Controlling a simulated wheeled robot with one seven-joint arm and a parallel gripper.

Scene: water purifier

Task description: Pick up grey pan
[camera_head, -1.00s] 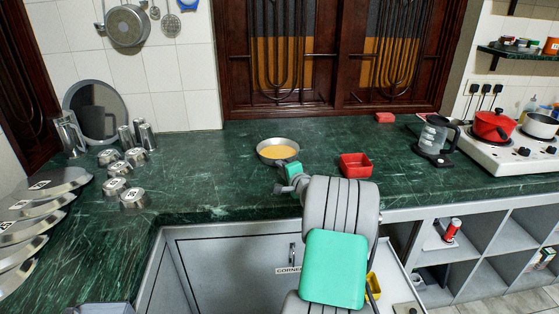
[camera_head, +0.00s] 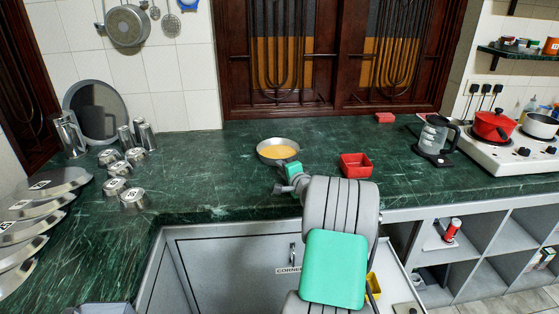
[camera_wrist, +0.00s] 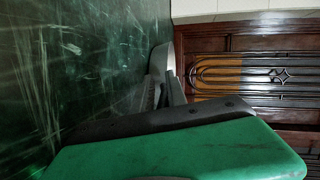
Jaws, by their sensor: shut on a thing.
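The grey pan (camera_head: 278,151) is a small round metal pan with a yellow-orange inside. It is at the middle of the green counter, and I cannot tell whether it touches the counter. My gripper (camera_head: 281,167) is at the pan's near side, shut on its handle, which is mostly hidden behind the gripper. In the wrist view the gripper fingers (camera_wrist: 166,91) are close together, and a grey curved edge of the pan (camera_wrist: 161,59) shows just beyond them.
A red tray (camera_head: 355,166) stands to the right of the pan. A kettle (camera_head: 435,137) and a stove with a red pot (camera_head: 493,125) are further right. Metal cups (camera_head: 134,198) and stacked plates (camera_head: 40,186) are at the left. The counter (camera_head: 215,165) left of the pan is clear.

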